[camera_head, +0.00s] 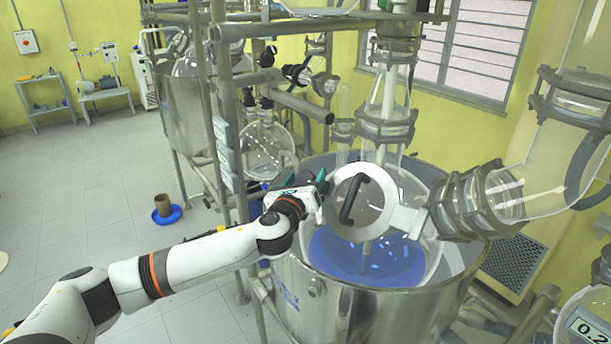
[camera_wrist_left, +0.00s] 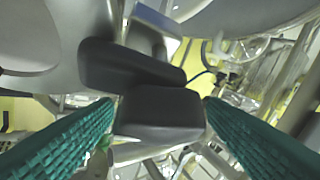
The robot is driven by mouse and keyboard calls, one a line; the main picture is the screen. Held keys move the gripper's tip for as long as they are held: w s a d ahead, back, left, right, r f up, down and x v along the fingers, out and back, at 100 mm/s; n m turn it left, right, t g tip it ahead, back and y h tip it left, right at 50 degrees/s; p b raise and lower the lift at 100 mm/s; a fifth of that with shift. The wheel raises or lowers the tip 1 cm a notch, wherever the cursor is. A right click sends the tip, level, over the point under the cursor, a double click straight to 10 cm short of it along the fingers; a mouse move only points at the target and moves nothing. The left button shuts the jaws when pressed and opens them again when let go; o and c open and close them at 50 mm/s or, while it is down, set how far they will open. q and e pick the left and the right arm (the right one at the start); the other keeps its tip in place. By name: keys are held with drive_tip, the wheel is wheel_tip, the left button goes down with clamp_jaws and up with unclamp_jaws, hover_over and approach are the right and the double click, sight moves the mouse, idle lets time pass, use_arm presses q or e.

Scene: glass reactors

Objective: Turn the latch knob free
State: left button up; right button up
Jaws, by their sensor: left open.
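A round white lid (camera_head: 374,204) with a black bar handle (camera_head: 352,200) sits on the side port of the glass reactor (camera_head: 372,255). My left gripper (camera_head: 322,182) is at the lid's left edge, its teal fingers partly hidden by its own body. In the left wrist view, a dark block (camera_wrist_left: 160,113), seemingly the latch knob, shows between the two open teal fingers (camera_wrist_left: 158,104). I cannot tell whether the fingers touch it. A second dark, elongated piece (camera_wrist_left: 125,65) lies just above it. The knob cannot be made out in the head view. My right gripper is not in view.
The steel vessel (camera_head: 370,315) holds the reactor with blue contents. A metal frame post (camera_head: 228,130) stands left of it, close to my left arm. Glass pipework (camera_head: 520,190) extends right from the lid. A blue dish (camera_head: 167,215) lies on the open floor at left.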

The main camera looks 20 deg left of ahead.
use_arm(q)
drive_tip(key=shift+w, duration=0.1)
drive_tip(key=shift+c, duration=0.6)
drive_tip(key=c, duration=0.9)
